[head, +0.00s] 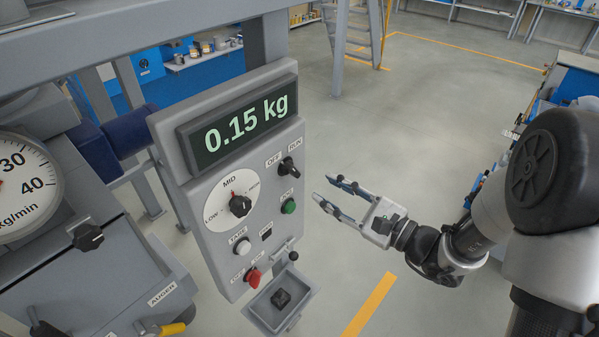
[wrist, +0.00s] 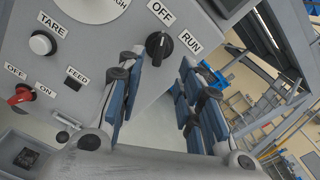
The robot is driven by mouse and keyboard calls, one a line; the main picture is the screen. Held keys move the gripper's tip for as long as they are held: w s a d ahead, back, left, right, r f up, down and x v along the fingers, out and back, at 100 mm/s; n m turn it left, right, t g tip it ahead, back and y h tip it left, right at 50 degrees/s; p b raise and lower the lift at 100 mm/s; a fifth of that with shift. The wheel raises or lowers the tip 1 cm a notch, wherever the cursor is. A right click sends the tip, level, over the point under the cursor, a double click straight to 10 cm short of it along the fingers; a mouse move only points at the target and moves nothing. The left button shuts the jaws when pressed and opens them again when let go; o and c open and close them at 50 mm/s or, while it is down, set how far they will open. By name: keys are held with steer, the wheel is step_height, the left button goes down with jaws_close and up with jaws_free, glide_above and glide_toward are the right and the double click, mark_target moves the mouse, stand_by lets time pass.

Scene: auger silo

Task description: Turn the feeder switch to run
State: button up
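The black rotary switch with OFF and RUN labels (head: 289,168) is at the upper right of the grey control panel. In the wrist view the switch (wrist: 157,48) shows a white mark that seems to point up toward OFF. My gripper (head: 328,190) is open and empty, to the right of the panel and apart from the switch. In the wrist view its two fingers (wrist: 160,66) stand apart, with the switch seen beyond and between their tips.
The panel (head: 215,255) also bears a display reading 0.15 kg (head: 243,122), a LOW-MID dial (head: 240,206), a green button (head: 288,206), a white TARE button (head: 242,246) and a red OFF/ON switch (head: 253,277). A tray (head: 268,318) juts out below.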

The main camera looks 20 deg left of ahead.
mark_target(296, 172)
steer(key=x, duration=0.9)
steer(key=shift+w+a, duration=0.1)
steer(key=shift+a, duration=0.2)
steer(key=shift+c, duration=0.2)
jaws_close()
